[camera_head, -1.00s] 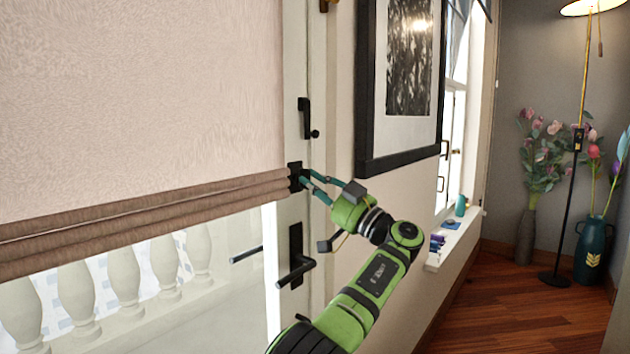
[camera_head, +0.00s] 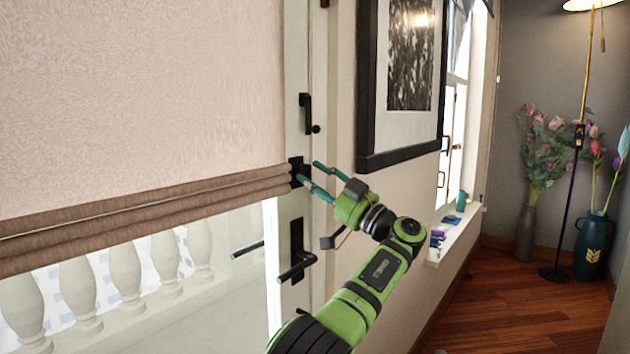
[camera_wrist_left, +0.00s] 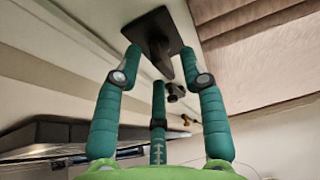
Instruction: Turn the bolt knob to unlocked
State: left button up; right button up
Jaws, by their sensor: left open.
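The bolt knob is a black thumb-turn on a square black plate (camera_head: 295,172) on the white door's edge, right of the blind's lower hem. In the left wrist view the plate (camera_wrist_left: 154,22) is at the top and the knob (camera_wrist_left: 163,66) projects from it. My left gripper (camera_head: 309,172) is open right in front of the plate, its teal fingers spread. In the wrist view the fingers (camera_wrist_left: 160,52) stand on both sides of the knob, with a third finger below. I see no clear contact with the knob. My right gripper is not in view.
A black lever handle (camera_head: 296,262) is below the bolt on the same door. A rolled fabric blind (camera_head: 130,215) hangs to the left. A framed picture (camera_head: 405,145) is on the wall to the right.

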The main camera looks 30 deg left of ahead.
pick_arm(q)
jog(key=v, duration=1.1)
jog(key=shift+d+f, duration=0.15)
jog(key=shift+d, duration=0.15)
